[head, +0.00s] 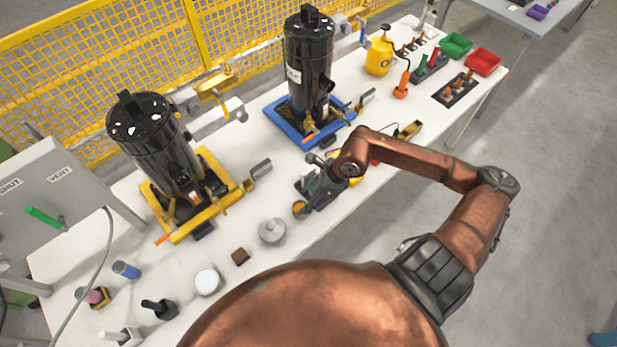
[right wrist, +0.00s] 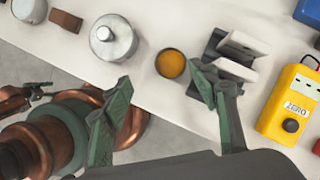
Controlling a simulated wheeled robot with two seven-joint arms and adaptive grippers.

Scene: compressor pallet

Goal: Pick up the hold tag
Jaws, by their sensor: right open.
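I cannot read a hold tag in either view. A dark holder with pale upright plates (right wrist: 243,48) stands on the table by my right gripper, and I cannot tell whether the tag is among them. My right gripper (right wrist: 162,88) is open and empty, its fingers spread at the table edge. An orange disc (right wrist: 170,64) lies just beyond the gap between the fingertips, beside the holder. In the head view, my right gripper (head: 318,188) is over the front table edge, below the blue-framed compressor, and partly hides the holder. My left gripper does not show.
A yellow meter marked ZERO (right wrist: 292,105) lies right of the holder. A metal cylinder (head: 272,231) and a brown block (head: 240,256) stand to the left. Two black compressors (head: 155,140) (head: 308,65) stand behind. Green (head: 456,44) and red (head: 483,62) bins sit at the far right.

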